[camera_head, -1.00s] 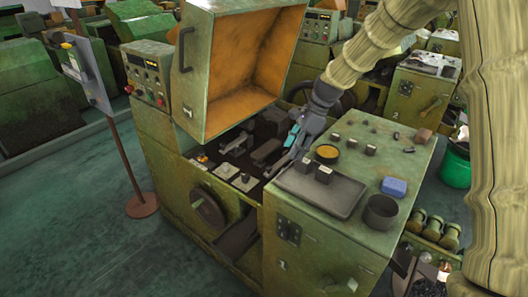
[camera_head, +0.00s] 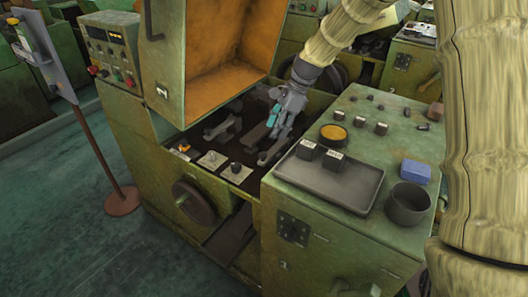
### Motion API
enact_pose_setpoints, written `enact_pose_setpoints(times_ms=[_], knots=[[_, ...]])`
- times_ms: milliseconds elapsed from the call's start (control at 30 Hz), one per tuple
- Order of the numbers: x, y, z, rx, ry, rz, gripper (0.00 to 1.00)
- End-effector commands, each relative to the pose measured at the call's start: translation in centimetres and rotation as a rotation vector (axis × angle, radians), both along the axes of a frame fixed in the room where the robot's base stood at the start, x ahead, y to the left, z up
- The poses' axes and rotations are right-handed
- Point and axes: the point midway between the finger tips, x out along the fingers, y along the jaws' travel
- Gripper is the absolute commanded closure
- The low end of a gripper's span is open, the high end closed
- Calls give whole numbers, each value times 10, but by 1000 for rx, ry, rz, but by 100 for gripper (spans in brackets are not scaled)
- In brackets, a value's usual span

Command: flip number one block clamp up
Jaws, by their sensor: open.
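The open heading machine (camera_head: 128,145) has a dark well under its raised cover. Several dark clamp levers stand in the well, including one at the left (camera_head: 222,128) and one near the middle (camera_head: 256,136). I cannot read any number on them, so I cannot tell which is the number one block clamp. My gripper (camera_head: 274,132) is open and points down into the right side of the well, among the levers. A light-blue part shows beside its fingers. The fingertips partly blend with the dark parts, and contact is unclear.
The raised orange-lined cover (camera_head: 235,55) stands behind and left of my gripper. The right-hand machine top (camera_head: 350,125) carries a grey tray (camera_head: 325,183), a dark cup (camera_head: 407,203) and a blue block (camera_head: 415,173). Open floor (camera_head: 65,235) lies at left.

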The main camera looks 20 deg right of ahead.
Motion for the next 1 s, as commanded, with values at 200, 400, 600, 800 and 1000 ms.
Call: enact_pose_setpoints(times_ms=[200,400,600,800,1000], knots=[[0,9,-23,0,4,1,52],[2,21,-52,0,3,0,52],[3,32,-77,0,3,0,52],[4,38,-92,0,1,-1,52],[5,40,-96,0,1,0,52]])
